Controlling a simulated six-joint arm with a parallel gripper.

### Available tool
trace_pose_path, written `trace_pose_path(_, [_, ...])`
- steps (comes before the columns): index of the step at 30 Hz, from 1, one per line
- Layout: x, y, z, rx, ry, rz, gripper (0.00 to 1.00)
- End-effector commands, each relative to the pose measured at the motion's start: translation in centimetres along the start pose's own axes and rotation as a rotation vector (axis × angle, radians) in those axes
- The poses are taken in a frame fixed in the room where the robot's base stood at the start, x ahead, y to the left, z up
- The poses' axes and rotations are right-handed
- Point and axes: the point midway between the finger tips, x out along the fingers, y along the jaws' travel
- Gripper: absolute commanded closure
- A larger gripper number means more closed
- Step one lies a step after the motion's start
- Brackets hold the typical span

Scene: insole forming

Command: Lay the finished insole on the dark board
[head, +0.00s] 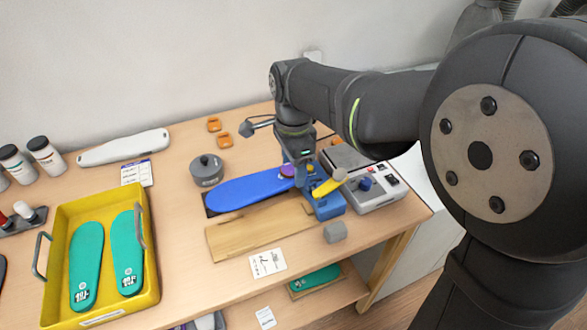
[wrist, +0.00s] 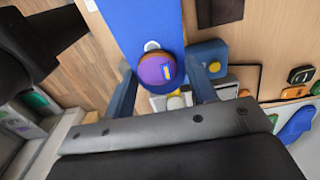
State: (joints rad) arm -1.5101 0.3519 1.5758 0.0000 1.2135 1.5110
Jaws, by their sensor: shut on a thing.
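The finished insole is long and blue (head: 245,191), and it also shows in the wrist view (wrist: 140,20). It bears a purple round patch with a yellow mark (wrist: 158,70) near the end by my gripper. My gripper (head: 302,178) is shut on that end, with one finger on each side in the wrist view (wrist: 160,68). The dark board (head: 208,208) shows only as a dark edge at the insole's far left end; the rest is hidden beneath the insole. I cannot tell whether the insole touches the board.
A light wooden plank (head: 255,236) lies in front of the insole. A blue block with a yellow handle (head: 328,203) and a grey machine (head: 372,190) stand close at right. A grey pot (head: 207,170) is behind. A yellow tray (head: 152,277) with teal insoles is at left.

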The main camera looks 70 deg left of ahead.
Motion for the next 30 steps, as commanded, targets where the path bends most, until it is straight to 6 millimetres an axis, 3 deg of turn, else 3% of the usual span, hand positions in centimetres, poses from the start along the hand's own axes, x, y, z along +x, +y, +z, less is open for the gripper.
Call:
trace_pose_path(9, [0.0,-0.1,0.0,0.0,0.0,0.0,0.71])
trace_pose_path(13, [0.7,-1.0,0.1,0.0,0.0,0.003,0.71])
trace_pose_path(24, [6.5,-8.7,0.7,-0.001,-0.001,0.003,0.71])
trace_pose_path(30, [9.4,-11.6,1.1,-0.001,-0.001,0.002,0.71])
